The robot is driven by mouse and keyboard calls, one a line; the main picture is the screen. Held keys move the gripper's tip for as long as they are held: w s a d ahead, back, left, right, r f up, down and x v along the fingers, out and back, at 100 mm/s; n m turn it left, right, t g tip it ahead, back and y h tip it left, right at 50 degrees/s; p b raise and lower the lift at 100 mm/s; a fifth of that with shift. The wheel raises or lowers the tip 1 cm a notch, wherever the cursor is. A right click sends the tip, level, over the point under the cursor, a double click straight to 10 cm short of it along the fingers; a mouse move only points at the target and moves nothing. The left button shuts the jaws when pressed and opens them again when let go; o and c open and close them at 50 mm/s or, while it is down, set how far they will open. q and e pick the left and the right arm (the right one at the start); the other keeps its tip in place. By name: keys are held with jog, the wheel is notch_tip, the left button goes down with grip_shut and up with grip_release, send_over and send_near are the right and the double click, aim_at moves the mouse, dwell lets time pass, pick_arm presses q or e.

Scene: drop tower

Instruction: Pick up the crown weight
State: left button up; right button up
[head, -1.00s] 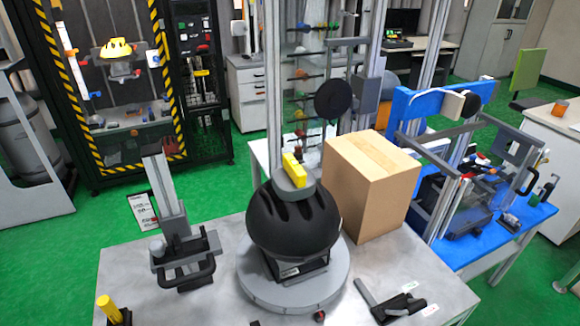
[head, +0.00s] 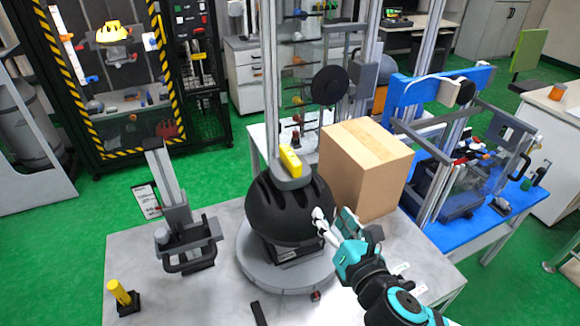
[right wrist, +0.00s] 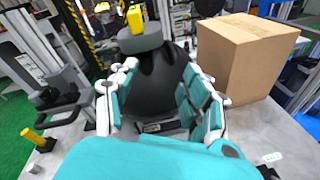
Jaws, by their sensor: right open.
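The crown weight, taken to be the grey disc (head: 293,182) with a yellow block handle (head: 290,160), rests on top of a black vented helmet (head: 275,212). The helmet stands on a round grey base (head: 258,272). In the right wrist view the yellow handle (right wrist: 135,18) and grey disc (right wrist: 138,42) are near the top, beyond the fingers. My right gripper (head: 333,217) is open and empty, in front of the helmet's right side and lower than the weight. It also shows in the right wrist view (right wrist: 158,88) with the helmet between its fingers. My left gripper is not in view.
A cardboard box (head: 362,170) stands close behind and right of the helmet. A metal upright (head: 270,90) rises behind the weight. A grey stand with a black handle (head: 188,250) and a yellow peg (head: 118,291) are on the left. Some tabletop (head: 200,300) at front left is clear.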

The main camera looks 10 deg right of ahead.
notch_tip(320, 180, up, 4)
jog(key=a+n+t+y, duration=0.1)
jog(key=n+y, duration=0.1)
jog(key=n, duration=0.3)
jog(key=n+p, duration=0.2)
jog(key=p, duration=0.1)
send_near(290, 153)
jog(key=w, duration=0.3)
jog(key=shift+w+a+f, duration=0.15)
jog(key=shift+a+f, duration=0.2)
jog(key=shift+a, duration=0.05)
jog(key=shift+w+a, duration=0.15)
jog(key=shift+w, duration=0.4)
jog(key=w, duration=0.1)
jog(key=w+p, duration=0.1)
jog(key=w, duration=0.2)
jog(key=shift+a+f+p, duration=0.15)
jog(key=shift+a+p, duration=0.15)
jog(key=shift+p, duration=0.1)
jog(key=shift+w+a+f, duration=0.1)
jog(key=shift+w+f, duration=0.05)
jog(key=shift+w, duration=0.45)
jog(key=shift+s, duration=0.1)
grip_shut()
jog(key=shift+r, duration=0.25)
